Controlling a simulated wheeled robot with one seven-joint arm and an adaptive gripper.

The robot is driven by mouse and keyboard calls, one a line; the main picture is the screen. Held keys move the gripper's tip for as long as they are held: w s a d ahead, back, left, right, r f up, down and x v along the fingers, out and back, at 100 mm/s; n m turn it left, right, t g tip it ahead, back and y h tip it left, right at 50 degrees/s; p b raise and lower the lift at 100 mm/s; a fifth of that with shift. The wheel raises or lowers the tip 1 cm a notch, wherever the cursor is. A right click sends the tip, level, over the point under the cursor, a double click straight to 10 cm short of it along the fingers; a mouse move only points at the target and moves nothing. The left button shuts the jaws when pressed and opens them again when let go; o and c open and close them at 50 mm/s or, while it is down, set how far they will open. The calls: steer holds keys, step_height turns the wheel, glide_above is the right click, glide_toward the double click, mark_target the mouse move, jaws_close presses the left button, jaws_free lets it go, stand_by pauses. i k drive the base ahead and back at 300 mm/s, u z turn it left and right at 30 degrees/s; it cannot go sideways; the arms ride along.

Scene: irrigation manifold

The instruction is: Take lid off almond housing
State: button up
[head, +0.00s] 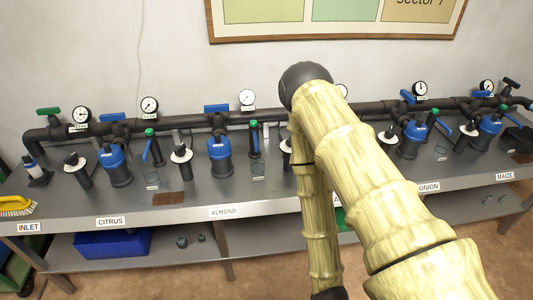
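The almond housing (221,172) stands upright on the grey bench, behind the ALMOND label (223,212). It is a dark cylinder with a blue lid (219,148) seated on top. My arm crosses the right half of the head view, rising to a dark elbow and then dropping to the bottom edge. My gripper is not in view, so I cannot see whether it is open or shut. No part of my arm overlaps the almond housing in this view.
The citrus housing (113,159) and the onion housing (409,141) stand on the same bench (270,204). A black pipe runs behind them. A blue bin (112,243) sits below.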

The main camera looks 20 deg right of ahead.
mark_target(219, 145)
steer(key=u, duration=1.7)
steer(key=i, duration=1.3)
steer(key=z, duration=2.05)
